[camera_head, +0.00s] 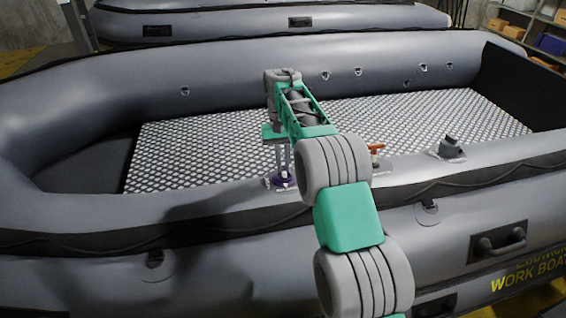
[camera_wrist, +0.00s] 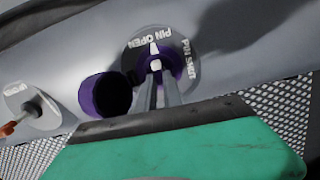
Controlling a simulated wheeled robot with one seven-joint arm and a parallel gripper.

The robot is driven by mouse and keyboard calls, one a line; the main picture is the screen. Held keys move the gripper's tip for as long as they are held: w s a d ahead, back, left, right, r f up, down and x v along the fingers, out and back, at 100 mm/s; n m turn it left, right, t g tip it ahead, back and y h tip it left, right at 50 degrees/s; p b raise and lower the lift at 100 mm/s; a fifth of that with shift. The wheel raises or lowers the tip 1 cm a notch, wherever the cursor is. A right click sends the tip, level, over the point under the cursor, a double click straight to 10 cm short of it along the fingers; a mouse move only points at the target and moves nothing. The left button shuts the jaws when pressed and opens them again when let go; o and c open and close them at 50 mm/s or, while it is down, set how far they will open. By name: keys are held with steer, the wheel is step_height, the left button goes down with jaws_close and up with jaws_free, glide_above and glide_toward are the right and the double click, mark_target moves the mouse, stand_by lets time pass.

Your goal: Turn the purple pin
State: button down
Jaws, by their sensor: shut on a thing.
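The purple pin (camera_wrist: 169,57) sits in a round grey plate (camera_wrist: 138,58) on the boat's tube. The plate carries the words PIN OPEN and PIN SHUT. A white mark on the pin points towards the end of the words PIN OPEN. My gripper (camera_wrist: 157,76) is shut on the pin, and its fingers hide part of it. A purple cap (camera_wrist: 92,92) with a dark hollow lies beside the plate. In the head view my gripper (camera_head: 283,168) reaches down to the purple pin (camera_head: 279,183) on the near tube.
An orange-handled valve (camera_head: 376,149) stands to the right on the same tube; its handle shows in the wrist view (camera_wrist: 9,129). A dark fitting (camera_head: 450,146) is farther right. The boat's patterned floor (camera_head: 200,150) lies beyond, clear. Another boat (camera_head: 270,22) is behind.

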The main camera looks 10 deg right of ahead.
steer(key=shift+n, duration=0.5)
steer(key=c, duration=1.5)
jaws_free()
steer(key=r, duration=0.2)
steer(key=w+r, duration=0.1)
steer(key=r, duration=0.4)
steer(key=shift+w+r, duration=0.25)
steer(key=shift+r, duration=0.05)
